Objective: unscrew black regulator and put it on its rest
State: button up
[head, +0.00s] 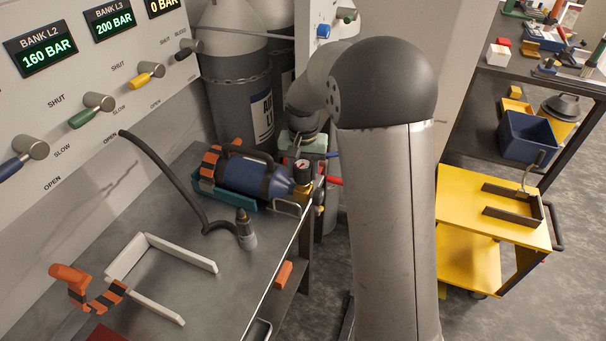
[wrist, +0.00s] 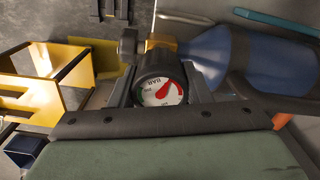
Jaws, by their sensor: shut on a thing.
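The black regulator (wrist: 147,72) with its round white, green and red gauge face sits between the fingers of my gripper (wrist: 162,88) in the wrist view. My gripper is shut on it. Brass (wrist: 163,44) shows beside it, next to the neck of a blue cylinder (wrist: 205,55). In the head view the blue cylinder (head: 240,176) lies on its side in a teal cradle (head: 222,196), and the gauge (head: 302,171) shows at its right end. My gripper (head: 303,158) is above that end, partly hidden by my arm. The regulator appears to be at the valve; the thread is hidden.
A yellow cart (head: 480,187) with a dark U-shaped bracket (head: 515,216) stands at right. On the bench (head: 200,262) are a white U-shaped bracket (head: 180,252), an orange-and-black clamp-like item (head: 100,297) and a black hose (head: 165,170) with a metal end fitting. Tall grey cylinders (head: 237,95) stand behind.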

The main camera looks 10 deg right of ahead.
jog(key=n, duration=0.6)
jog(key=shift+r, duration=0.1)
jog(key=n+p, duration=0.1)
jog(key=n, duration=0.5)
jog(key=shift+r, duration=0.1)
jog(key=n+p, duration=0.2)
jog(key=n, duration=0.4)
jog(key=shift+r, duration=0.1)
jog(key=n+p, duration=0.1)
jog(key=n, duration=0.2)
jog(key=shift+p, duration=0.3)
jog(key=shift+f+n, duration=0.2)
jog(key=shift+n, duration=0.3)
jog(key=o, duration=1.1)
